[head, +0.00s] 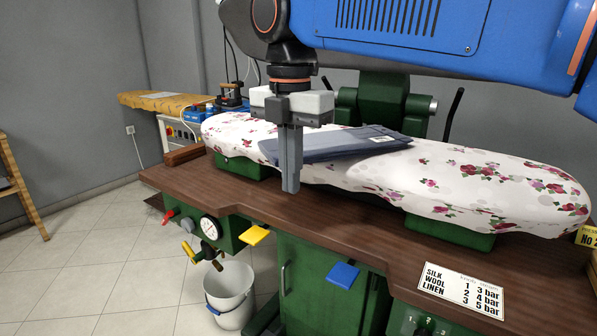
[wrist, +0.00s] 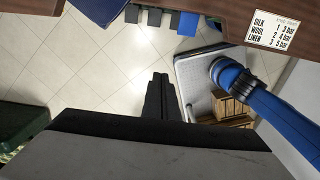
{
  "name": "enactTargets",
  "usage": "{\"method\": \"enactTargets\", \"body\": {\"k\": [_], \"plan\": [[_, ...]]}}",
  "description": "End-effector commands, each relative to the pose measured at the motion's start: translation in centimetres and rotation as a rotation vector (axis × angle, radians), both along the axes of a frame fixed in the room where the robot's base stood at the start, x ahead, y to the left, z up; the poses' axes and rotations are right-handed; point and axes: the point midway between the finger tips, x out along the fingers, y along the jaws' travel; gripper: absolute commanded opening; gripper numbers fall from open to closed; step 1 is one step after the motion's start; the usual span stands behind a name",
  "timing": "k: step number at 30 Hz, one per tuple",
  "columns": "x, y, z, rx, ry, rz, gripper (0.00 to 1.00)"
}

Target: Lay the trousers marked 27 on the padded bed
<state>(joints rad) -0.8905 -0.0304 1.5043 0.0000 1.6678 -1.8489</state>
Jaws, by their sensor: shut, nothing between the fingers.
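Folded blue-grey trousers (head: 335,145) lie on the flowered padded bed (head: 470,185) in the head view. They carry a small white tag (head: 383,139), whose marking is too small to read. My gripper (head: 291,190) points down in front of the bed's near edge, its fingers shut and empty. It overlaps the left part of the trousers in the picture and hides some of them. In the wrist view the shut fingers (wrist: 158,85) hang over the tiled floor, and neither trousers nor bed shows there.
The brown worktop (head: 350,215) runs below the bed, with a steam pressure sign (head: 461,290) at right. A white bucket (head: 230,292) stands on the floor. An iron (head: 230,97) stands behind left.

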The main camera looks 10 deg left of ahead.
Motion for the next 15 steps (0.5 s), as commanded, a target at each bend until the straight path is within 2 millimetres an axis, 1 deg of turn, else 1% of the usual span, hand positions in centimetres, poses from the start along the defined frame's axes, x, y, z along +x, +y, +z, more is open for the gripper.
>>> {"method": "enactTargets", "body": {"k": [1,12,15], "plan": [[-0.2,0.2,0.4,0.001,0.000,0.000,0.00],[-0.1,0.2,7.0,0.001,-0.002,-0.001,0.00],[-0.1,0.2,8.4,0.001,-0.002,-0.001,0.00]]}}
